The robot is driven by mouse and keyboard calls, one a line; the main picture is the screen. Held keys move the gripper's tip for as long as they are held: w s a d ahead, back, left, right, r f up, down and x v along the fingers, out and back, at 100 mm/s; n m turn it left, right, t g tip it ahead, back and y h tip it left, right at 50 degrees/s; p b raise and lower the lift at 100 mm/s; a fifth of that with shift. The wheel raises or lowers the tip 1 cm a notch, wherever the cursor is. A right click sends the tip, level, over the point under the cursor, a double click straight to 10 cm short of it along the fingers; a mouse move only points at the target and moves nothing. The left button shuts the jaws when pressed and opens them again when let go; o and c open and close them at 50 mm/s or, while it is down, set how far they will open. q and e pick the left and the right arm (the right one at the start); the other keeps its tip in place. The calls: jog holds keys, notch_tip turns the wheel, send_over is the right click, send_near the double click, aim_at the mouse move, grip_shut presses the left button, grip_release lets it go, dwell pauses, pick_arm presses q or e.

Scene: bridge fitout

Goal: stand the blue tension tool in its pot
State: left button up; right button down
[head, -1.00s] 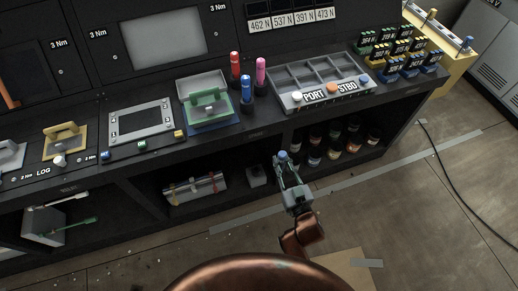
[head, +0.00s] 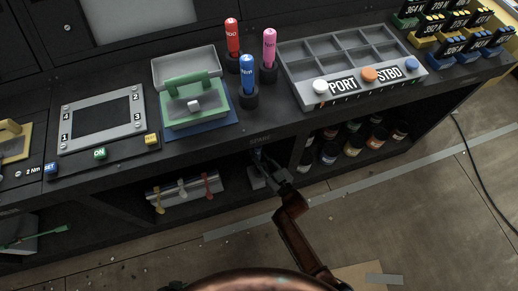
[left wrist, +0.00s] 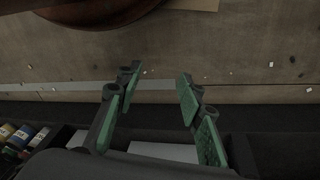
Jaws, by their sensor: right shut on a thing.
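The blue tension tool (head: 248,72) stands upright in its dark round pot (head: 248,98) on the counter in the head view. My right gripper (head: 264,166) is below the counter's front edge, at the mouth of a low shelf bay, apart from that tool. My left gripper (left wrist: 158,78) is open and empty in the left wrist view, and is out of the head view.
A red tool (head: 232,38) and a pink tool (head: 269,48) stand in pots beside the blue one. A grey compartment tray (head: 300,75) is to the right, a green-handled box (head: 190,105) to the left. Bottles (head: 329,153) fill the shelf bay at right.

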jog(key=shift+d+r, duration=0.15)
jog(key=shift+d, duration=0.1)
pick_arm(q)
jog(key=shift+a+r, duration=0.1)
jog(key=shift+r, duration=0.05)
